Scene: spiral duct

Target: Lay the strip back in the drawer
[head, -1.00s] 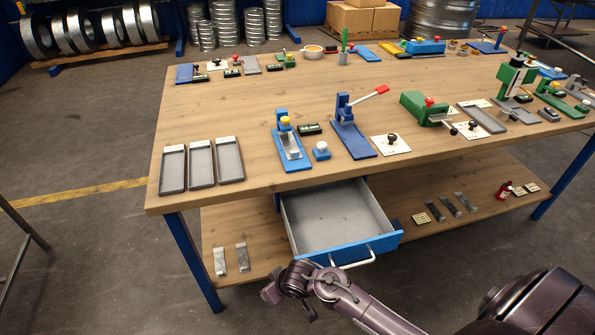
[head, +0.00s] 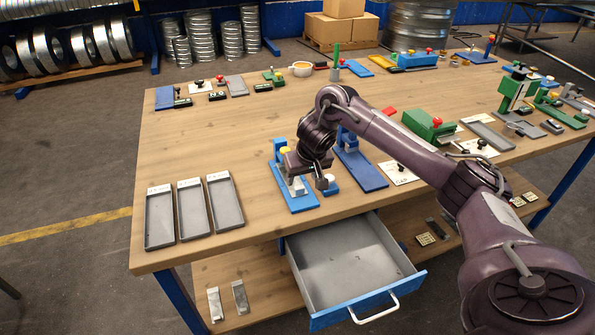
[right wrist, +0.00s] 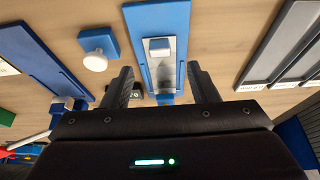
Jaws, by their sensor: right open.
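A grey metal strip (head: 297,187) sits in a blue fixture (head: 302,203) on the bench top; my gripper partly hides it in the head view. In the right wrist view the strip (right wrist: 161,72) lies on the fixture's blue base (right wrist: 158,22), between my fingers. My right gripper (head: 308,172) is over the fixture, with its fingers (right wrist: 160,82) apart on either side of the strip and not closed on it. The drawer (head: 350,268) under the bench top is pulled open and looks empty. My left gripper is out of view.
Several grey trays (head: 194,210) lie left of the fixture. A blue block with a white knob (right wrist: 96,48) and a blue press (head: 358,170) stand close by. Two metal strips (head: 240,297) lie on the lower shelf (head: 265,270). Bench top between trays and fixture is clear.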

